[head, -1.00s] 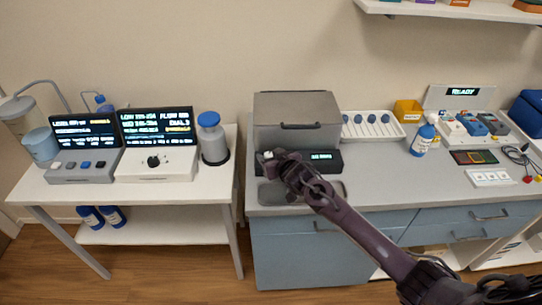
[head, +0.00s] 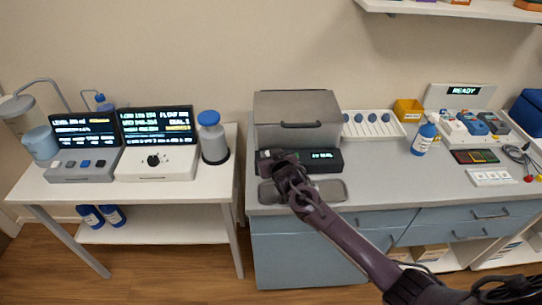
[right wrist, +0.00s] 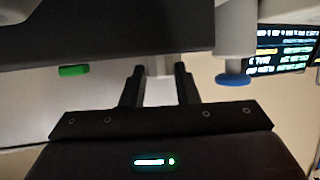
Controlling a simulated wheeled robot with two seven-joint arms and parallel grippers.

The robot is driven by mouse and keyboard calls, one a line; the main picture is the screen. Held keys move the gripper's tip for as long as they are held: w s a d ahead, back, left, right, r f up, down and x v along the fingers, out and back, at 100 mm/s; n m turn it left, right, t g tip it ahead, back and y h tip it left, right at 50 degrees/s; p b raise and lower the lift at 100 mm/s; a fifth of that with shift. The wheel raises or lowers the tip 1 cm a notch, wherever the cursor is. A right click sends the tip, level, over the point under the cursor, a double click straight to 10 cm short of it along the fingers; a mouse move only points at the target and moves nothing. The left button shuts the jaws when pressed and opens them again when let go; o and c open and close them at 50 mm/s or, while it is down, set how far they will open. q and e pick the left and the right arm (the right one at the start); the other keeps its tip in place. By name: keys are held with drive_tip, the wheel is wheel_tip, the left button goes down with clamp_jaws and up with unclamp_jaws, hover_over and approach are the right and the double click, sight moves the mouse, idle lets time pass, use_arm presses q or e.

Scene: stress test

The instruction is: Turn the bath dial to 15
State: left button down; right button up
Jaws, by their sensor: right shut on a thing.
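The bath is a grey box (head: 297,108) with a front handle, standing on the right-hand counter. A dark strip with a small lit display (head: 322,156) runs along its front base; I cannot read the number. My right gripper (head: 272,160) is at the left end of this strip and largely covers the dial in the head view. In the right wrist view, a pale dial (right wrist: 159,66) shows between the two dark fingers of my right gripper (right wrist: 159,78), which is shut on it. The dial's pointer is not visible. My left gripper is not in view.
A grey tray-like piece (head: 328,190) lies before the bath, under my right wrist. A white rack (head: 372,136) with blue-topped items stands right of the bath. On the left table stand a blue-capped bottle (head: 214,145) and a box with a black knob (head: 135,166).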

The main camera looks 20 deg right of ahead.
drive_tip(key=m+h, duration=0.1)
drive_tip(key=h, duration=0.1)
drive_tip(key=m+h+b, duration=0.1)
drive_tip(key=m, duration=0.1)
drive_tip(key=shift+a+f+g+h, duration=0.1)
drive_tip(key=shift+a+g+h, duration=0.3)
drive_tip(key=shift+m+h, duration=0.5)
drive_tip(key=shift+m, duration=0.1)
drive_tip(key=o, duration=1)
drive_tip(key=shift+c, duration=0.2)
drive_tip(key=v, duration=0.7)
drive_tip(key=shift+s+a+r+b, duration=0.15)
drive_tip(key=shift+s+r+b, duration=0.15)
drive_tip(key=shift+b, duration=0.15)
